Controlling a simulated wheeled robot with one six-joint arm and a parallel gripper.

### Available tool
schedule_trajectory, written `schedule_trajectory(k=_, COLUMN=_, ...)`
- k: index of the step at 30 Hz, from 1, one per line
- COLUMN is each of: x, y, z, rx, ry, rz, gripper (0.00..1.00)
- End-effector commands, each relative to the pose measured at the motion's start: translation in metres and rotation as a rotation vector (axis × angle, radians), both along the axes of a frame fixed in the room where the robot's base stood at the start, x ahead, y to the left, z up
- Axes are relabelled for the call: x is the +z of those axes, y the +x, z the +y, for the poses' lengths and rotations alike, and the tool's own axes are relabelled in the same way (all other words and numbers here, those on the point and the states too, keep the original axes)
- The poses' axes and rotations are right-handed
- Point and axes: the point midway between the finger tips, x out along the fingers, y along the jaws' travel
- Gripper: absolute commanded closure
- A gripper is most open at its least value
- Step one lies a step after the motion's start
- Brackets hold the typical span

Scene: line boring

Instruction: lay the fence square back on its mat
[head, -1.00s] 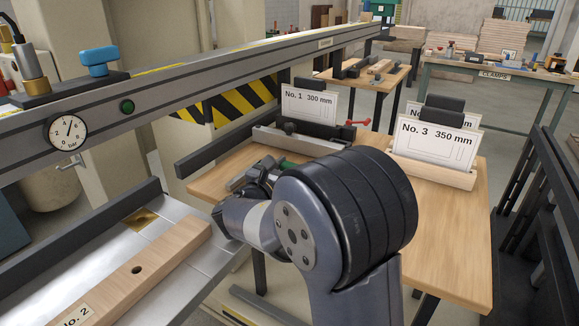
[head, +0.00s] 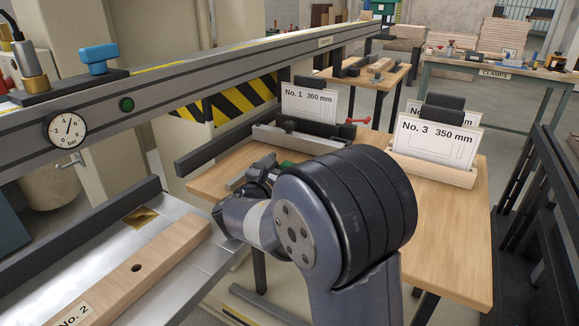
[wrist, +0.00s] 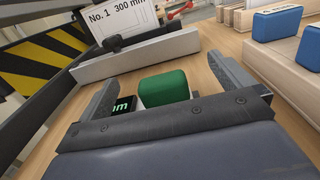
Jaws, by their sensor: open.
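My gripper (wrist: 164,72) is open above the wooden table (wrist: 215,42). In the wrist view its two grey fingers stand apart, one on each side of a green block (wrist: 163,88). A small dark display with green lettering (wrist: 121,106) shows beside the block, partly hidden by the gripper body. I cannot tell whether these belong to the fence square. In the head view my gripper (head: 252,175) is at the table's left side, partly hidden by my arm, with a bit of green (head: 287,164) beyond it. I cannot make out the mat.
The No. 1 300 mm card (head: 308,103) stands behind a long metal bar (head: 300,142). The No. 3 350 mm card (head: 437,138) stands in a wooden holder (head: 440,171) at right. Blue blocks (wrist: 276,23) show at right in the wrist view. The table's front right is clear.

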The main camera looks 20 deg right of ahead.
Motion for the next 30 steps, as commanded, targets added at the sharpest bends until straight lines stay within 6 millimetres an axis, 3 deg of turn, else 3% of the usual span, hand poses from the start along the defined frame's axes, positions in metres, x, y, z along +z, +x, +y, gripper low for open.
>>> schedule_trajectory(k=11, x=0.000, y=0.000, z=0.001, rx=0.000, ry=0.001, rz=-0.001, gripper=0.00)
schedule_trajectory(k=30, x=0.000, y=-0.022, z=0.023, rx=0.001, ry=0.000, rz=0.000, gripper=0.00)
